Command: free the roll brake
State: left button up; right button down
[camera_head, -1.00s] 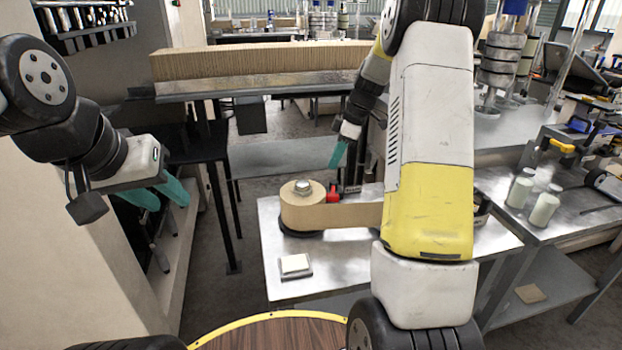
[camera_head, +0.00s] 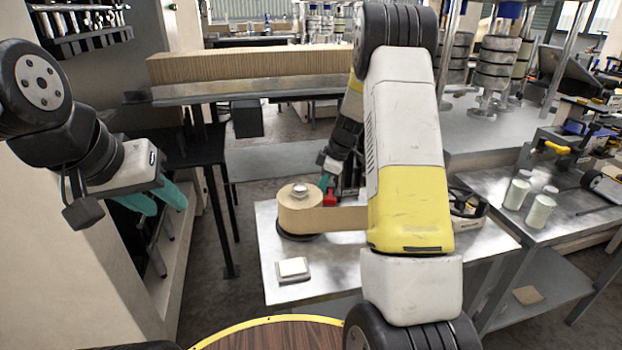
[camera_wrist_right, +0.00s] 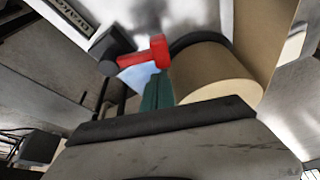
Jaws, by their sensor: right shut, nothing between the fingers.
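The kraft roll (camera_head: 298,218) stands on the metal bench with a silvery hub on top, and its paper web runs right until my right arm hides it. The red brake lever (camera_head: 330,198) is beside the roll's back right. In the right wrist view the red lever (camera_wrist_right: 146,53) lies just ahead of the fingertips, with the roll (camera_wrist_right: 212,80) at its right. My right gripper (camera_head: 327,181) is shut and empty, its teal fingers (camera_wrist_right: 158,92) close to the lever; contact cannot be told. My left gripper (camera_head: 160,197) is open and empty, far left of the bench.
A white square pad (camera_head: 293,268) lies at the bench's front left. White-green bottles (camera_head: 540,211) stand on the right-hand bench. A long corrugated stack (camera_head: 250,64) rests on a table behind. A round wooden table (camera_head: 270,336) is at the bottom.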

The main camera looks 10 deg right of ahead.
aim_at(331, 198)
jog(key=shift+s+d+n, duration=0.25)
jog(key=shift+d+n, duration=0.05)
jog(key=shift+n, duration=0.3)
jog(key=shift+s+d+n+g, duration=0.25)
jog(key=shift+d+n+g, duration=0.2)
jog(key=shift+n, duration=0.25)
jog(key=d+n, duration=0.1)
jog(key=d+n+g, duration=0.1)
jog(key=n, duration=0.1)
jog(key=shift+s+n, duration=0.3)
jog(key=shift+s, duration=0.05)
jog(key=d+n, duration=0.1)
jog(key=n, duration=0.1)
jog(key=d+n+g, duration=0.1)
jog(key=d+n, duration=0.1)
jog(key=shift+n+g+h, duration=0.25)
jog(key=shift+n+h, duration=0.05)
jog(key=shift+d, duration=0.3)
jog(key=shift+w+d, duration=0.1)
